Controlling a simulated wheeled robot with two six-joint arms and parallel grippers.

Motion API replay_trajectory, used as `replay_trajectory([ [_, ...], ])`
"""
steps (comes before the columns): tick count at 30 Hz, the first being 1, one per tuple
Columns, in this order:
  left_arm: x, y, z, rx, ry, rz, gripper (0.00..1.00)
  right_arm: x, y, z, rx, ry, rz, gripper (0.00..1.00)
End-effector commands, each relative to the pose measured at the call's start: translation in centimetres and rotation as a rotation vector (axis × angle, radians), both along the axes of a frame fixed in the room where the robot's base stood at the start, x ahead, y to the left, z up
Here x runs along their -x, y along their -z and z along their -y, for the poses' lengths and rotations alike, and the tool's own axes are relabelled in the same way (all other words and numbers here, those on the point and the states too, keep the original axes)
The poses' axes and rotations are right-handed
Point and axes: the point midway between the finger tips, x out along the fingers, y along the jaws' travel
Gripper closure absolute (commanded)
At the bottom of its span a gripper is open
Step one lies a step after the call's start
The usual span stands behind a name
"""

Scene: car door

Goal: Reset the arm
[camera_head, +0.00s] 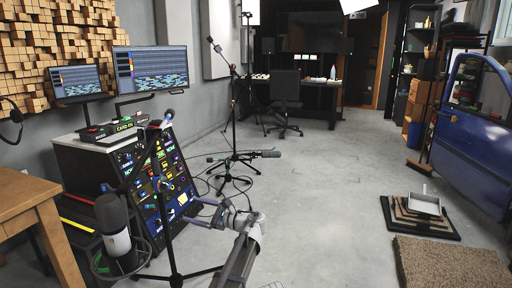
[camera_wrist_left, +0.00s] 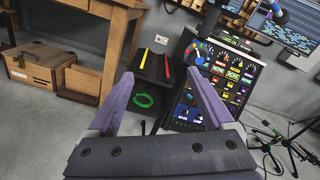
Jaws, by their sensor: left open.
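My left gripper (camera_head: 192,210) is low in the middle of the head view, with its purple fingers pointing left toward the sloped control panel. Its fingers are apart with nothing between them. They also show spread in the left wrist view (camera_wrist_left: 158,78), with the floor, a dark stand and the panel beyond. My left arm (camera_head: 240,255) reaches in from the bottom edge. The blue car door (camera_head: 470,135) stands at the far right, well apart from the gripper. My right gripper is not in view.
The panel (camera_head: 160,175) with colored labels is close by the left gripper. A microphone (camera_head: 116,230) on a stand and a wooden table (camera_head: 25,195) are at left. A stepped platform (camera_head: 425,205) and brown mat (camera_head: 450,262) are at right. The middle floor is clear.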

Motion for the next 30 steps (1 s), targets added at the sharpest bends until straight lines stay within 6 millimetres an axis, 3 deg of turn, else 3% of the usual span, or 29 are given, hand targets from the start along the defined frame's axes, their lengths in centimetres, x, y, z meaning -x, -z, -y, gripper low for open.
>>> replay_trajectory([
  [10,3.1,3.6,-2.4,0.197,-0.040,0.072,0.14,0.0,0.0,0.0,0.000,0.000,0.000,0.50],
  [17,6.8,7.7,-4.3,0.426,-0.111,0.162,0.14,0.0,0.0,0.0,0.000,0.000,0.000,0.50],
  [20,9.1,10.0,-4.9,0.560,-0.166,0.218,0.14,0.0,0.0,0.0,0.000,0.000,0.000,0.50],
  [24,13.7,14.0,-5.1,0.803,-0.294,0.327,0.14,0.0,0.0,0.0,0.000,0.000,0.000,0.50],
  [30,21.2,19.4,-2.7,1.203,-0.595,0.513,0.14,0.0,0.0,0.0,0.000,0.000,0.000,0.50],
])
